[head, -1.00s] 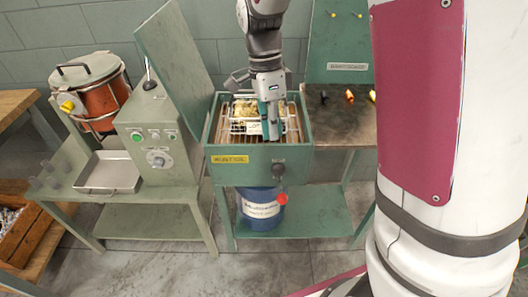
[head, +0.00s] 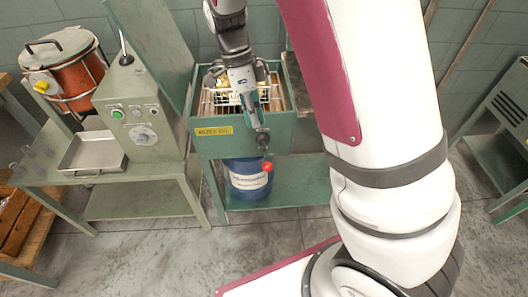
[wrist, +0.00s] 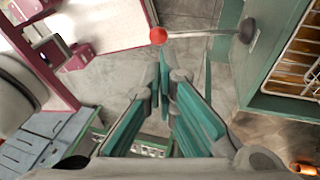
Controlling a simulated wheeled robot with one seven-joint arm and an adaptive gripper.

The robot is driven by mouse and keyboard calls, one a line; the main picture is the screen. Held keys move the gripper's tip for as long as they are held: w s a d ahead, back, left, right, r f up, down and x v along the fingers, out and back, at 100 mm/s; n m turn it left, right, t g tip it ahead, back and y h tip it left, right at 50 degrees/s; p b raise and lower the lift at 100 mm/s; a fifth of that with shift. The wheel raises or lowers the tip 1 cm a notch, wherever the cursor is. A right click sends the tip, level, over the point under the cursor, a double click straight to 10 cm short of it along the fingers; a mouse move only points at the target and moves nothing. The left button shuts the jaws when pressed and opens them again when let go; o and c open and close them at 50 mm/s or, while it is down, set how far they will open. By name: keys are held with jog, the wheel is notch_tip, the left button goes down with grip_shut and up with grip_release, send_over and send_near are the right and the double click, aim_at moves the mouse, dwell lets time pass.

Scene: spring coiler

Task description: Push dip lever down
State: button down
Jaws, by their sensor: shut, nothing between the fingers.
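The dip lever is a thin rod with a red ball knob (head: 267,166), on a dark pivot on the front of the green quench tank (head: 215,146). In the head view the knob hangs below the pivot. The wrist view shows the red knob (wrist: 158,35), the grey rod and the dark pivot at the tank wall (wrist: 268,62). My gripper (head: 254,122) is over the tank's front edge, near the pivot. In the wrist view its green fingers (wrist: 165,72) are shut and empty, appearing just below the knob; I cannot tell whether they touch it.
A wire basket (head: 207,101) sits in the tank, partly hidden by my arm. A blue drum (head: 248,184) stands under it. To the left are a grey-green control box (head: 163,137), a metal tray (head: 72,160) and an orange pot (head: 75,88). Open floor lies in front.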

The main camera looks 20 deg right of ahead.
aim_at(266, 161)
jog(key=x, duration=1.1)
jog(key=shift+f, duration=0.2)
jog(key=shift+f, duration=0.1)
